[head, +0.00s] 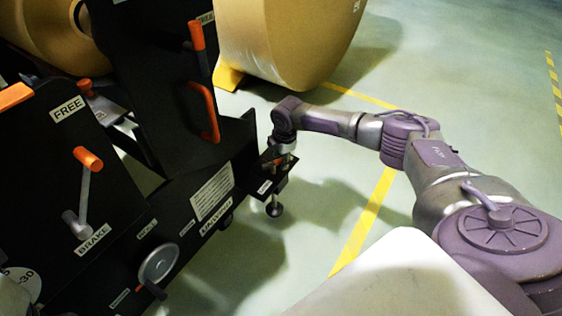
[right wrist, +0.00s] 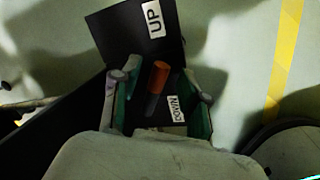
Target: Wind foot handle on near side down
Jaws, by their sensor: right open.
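The foot handle (right wrist: 157,80), a short dark crank grip with an orange end, stands over a black plate (right wrist: 128,30) labelled UP and DOWN in the right wrist view. My right gripper (right wrist: 160,103) is open, with one finger on each side of the handle. I cannot tell if either finger touches it. In the head view my right gripper (head: 281,155) points down over the bracket (head: 264,186) at the machine's near corner and mostly hides the handle. The levelling foot (head: 274,208) hangs below that bracket, near the floor. My left gripper is not in view.
The black machine frame (head: 175,225) fills the left, with an orange-gripped brake lever (head: 86,180), a handwheel (head: 158,263) and an orange handle (head: 205,112). A large kraft roll (head: 285,40) stands behind.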

